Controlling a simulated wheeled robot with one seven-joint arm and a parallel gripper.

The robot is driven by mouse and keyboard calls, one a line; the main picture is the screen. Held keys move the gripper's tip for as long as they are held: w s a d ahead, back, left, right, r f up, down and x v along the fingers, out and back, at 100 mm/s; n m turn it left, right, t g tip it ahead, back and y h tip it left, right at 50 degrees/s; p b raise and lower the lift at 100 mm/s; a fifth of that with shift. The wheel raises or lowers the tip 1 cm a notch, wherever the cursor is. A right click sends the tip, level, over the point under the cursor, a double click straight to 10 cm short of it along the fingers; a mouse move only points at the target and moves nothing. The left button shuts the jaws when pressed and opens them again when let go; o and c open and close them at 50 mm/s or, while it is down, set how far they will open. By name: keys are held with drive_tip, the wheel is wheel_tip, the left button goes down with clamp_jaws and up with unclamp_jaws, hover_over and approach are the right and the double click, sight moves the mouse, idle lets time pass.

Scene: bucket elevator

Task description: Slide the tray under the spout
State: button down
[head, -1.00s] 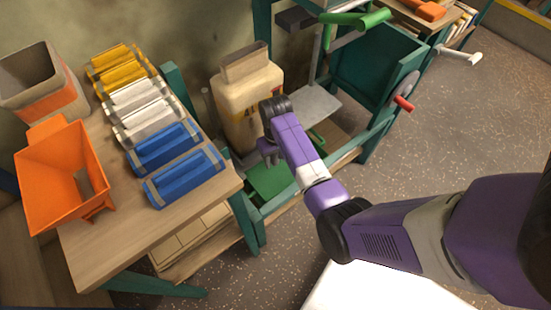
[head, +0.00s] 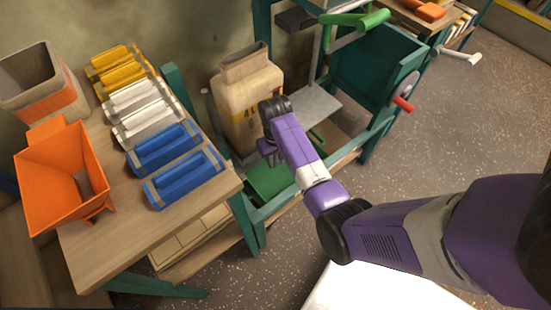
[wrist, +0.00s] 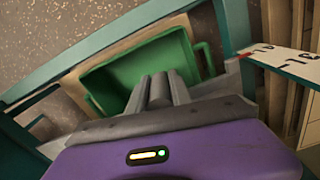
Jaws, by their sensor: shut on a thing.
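The green tray (head: 268,184) lies low inside the teal frame, behind its front rail. It also shows in the wrist view (wrist: 110,80), with raised walls and an empty floor where I can see it. My gripper (head: 268,155) points down over the tray. I cannot clearly pick out the spout; a grey plate (head: 313,104) sits above and right of the tray.
A cream container (head: 240,105) stands behind my gripper. The teal rail (head: 315,180) runs along the front. A red-handled crank (head: 403,104) is at right. The wooden table (head: 195,215) at left holds blue, white and yellow blocks and an orange hopper (head: 55,185). The floor in front is clear.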

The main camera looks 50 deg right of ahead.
drive_tip(key=shift+d, duration=0.15)
idle(0.8)
drive_tip(key=s+d+b, duration=0.2)
drive_tip(key=s+d, duration=0.2)
drive_tip(key=d, duration=0.9)
drive_tip(key=s+d+b, duration=0.2)
drive_tip(key=s+d, duration=0.2)
drive_tip(key=d, duration=1)
drive_tip(key=shift+d+b, duration=0.25)
drive_tip(key=shift+b, duration=0.1)
drive_tip(key=shift+d+r, duration=0.1)
drive_tip(key=c, duration=1.2)
unclamp_jaws()
drive_tip(key=shift+d, duration=0.1)
drive_tip(key=shift+o, duration=0.2)
drive_tip(key=shift+a, duration=0.2)
drive_tip(key=w+a+p, duration=0.1)
drive_tip(key=w+a, duration=0.1)
drive_tip(key=a, duration=0.7)
drive_tip(key=w+a+p, duration=0.2)
drive_tip(key=w+a, duration=0.1)
drive_tip(key=a, duration=0.6)
drive_tip(key=w+a+p, duration=0.1)
drive_tip(key=w+a, duration=0.2)
drive_tip(key=a, duration=0.7)
drive_tip(key=shift+a+p, duration=0.1)
drive_tip(key=shift+p, duration=0.2)
drive_tip(key=r+p, duration=0.2)
drive_tip(key=r, duration=0.5)
drive_tip(key=shift+d+r, duration=0.2)
